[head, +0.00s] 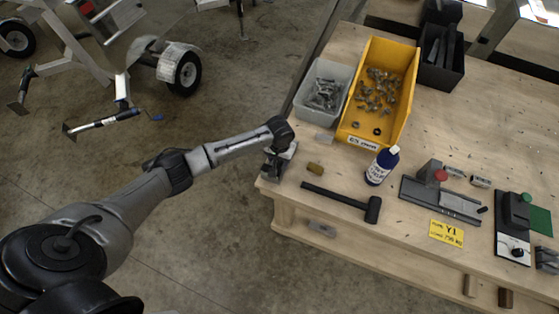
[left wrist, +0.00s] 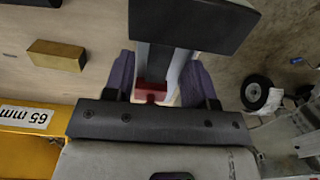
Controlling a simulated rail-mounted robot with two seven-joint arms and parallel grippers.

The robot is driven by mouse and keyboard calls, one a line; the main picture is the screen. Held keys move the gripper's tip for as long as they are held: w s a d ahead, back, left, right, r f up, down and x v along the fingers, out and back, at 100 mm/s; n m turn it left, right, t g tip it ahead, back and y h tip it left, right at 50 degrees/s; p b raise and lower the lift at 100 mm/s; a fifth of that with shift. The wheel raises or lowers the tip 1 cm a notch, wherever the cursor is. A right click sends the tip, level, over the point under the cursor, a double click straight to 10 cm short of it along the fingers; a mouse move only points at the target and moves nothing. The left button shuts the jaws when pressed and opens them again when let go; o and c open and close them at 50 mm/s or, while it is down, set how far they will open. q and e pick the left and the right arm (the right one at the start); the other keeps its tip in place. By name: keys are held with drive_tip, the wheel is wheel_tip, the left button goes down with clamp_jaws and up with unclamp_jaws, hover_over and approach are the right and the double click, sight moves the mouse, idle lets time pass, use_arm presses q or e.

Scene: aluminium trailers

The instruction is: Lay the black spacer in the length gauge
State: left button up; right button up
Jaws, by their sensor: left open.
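My left gripper (head: 277,158) is over the bench's near left corner. In the left wrist view its two purplish fingers (left wrist: 160,80) are spread apart. Between or beyond them show a pale bar and a small red part; I cannot tell whether they touch the fingers. A black block (left wrist: 195,22) fills the top of that view; I cannot tell whether it is the spacer. A grey fixture with a red knob (head: 440,192), which looks like the length gauge, lies on the bench to the right. A small black piece (head: 483,210) is at its right end. My right gripper is out of view.
A brass block (head: 315,168) and a black mallet (head: 345,202) lie right of the gripper. A grey bin (head: 322,88), a yellow bin (head: 402,72) with hardware and a blue-white bottle (head: 382,167) stand behind. A fixture with a green knob (head: 514,212) is far right.

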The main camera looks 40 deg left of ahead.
sight(280, 163)
use_arm(q)
wheel_tip(280, 163, up, 10)
drive_tip(key=s+d+f+m+t+h, duration=0.1)
drive_tip(key=s+d+f+m, duration=0.15)
drive_tip(key=s+d, duration=0.5)
drive_tip(key=s+d+f+m+t+h, duration=0.1)
drive_tip(key=s+d+f+m, duration=0.1)
drive_tip(key=s+d+f, duration=0.5)
drive_tip(key=s+a+r+y, duration=0.1)
drive_tip(key=s+a+r, duration=0.1)
drive_tip(key=s, duration=0.6)
drive_tip(key=s+a+r+m+t, duration=0.1)
drive_tip(key=s+r, duration=0.4)
drive_tip(key=s, duration=0.3)
drive_tip(key=shift+a+r+t+y, duration=0.3)
drive_tip(key=shift+a+y, duration=0.05)
drive_tip(key=shift+y, duration=0.05)
